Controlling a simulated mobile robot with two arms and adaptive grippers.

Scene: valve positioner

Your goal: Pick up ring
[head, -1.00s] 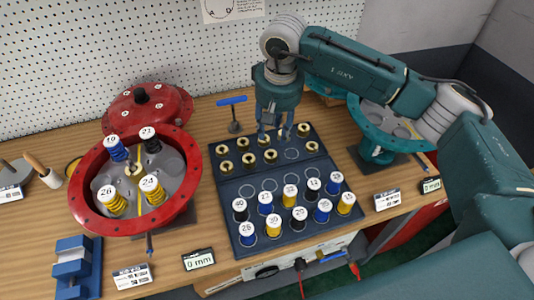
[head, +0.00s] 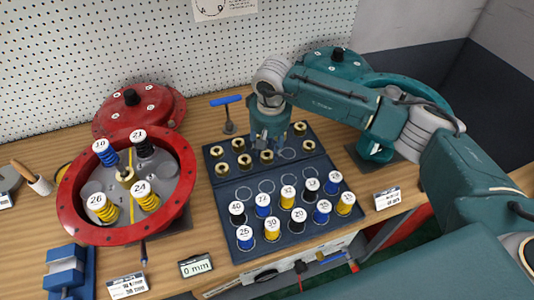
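Several brass rings (head: 222,169) sit in the two back rows of the dark tray (head: 232,195). One ring (head: 266,156) is just in front of my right gripper (head: 268,146) in the picture. Another ring (head: 300,128) stands to its right. My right gripper points down, low over the back rows. Its fingers look apart, and they hide part of the tray between them. I see no ring lifted. I cannot tell whether the fingers touch a ring. My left gripper is not in view.
Numbered blue, yellow, black and white springs (head: 289,197) fill the tray's front. A red round housing (head: 70,205) with springs stands left, its red lid (head: 155,93) behind. A teal housing (head: 372,150) stands right. A blue-handled tool (head: 228,117) stands behind the tray.

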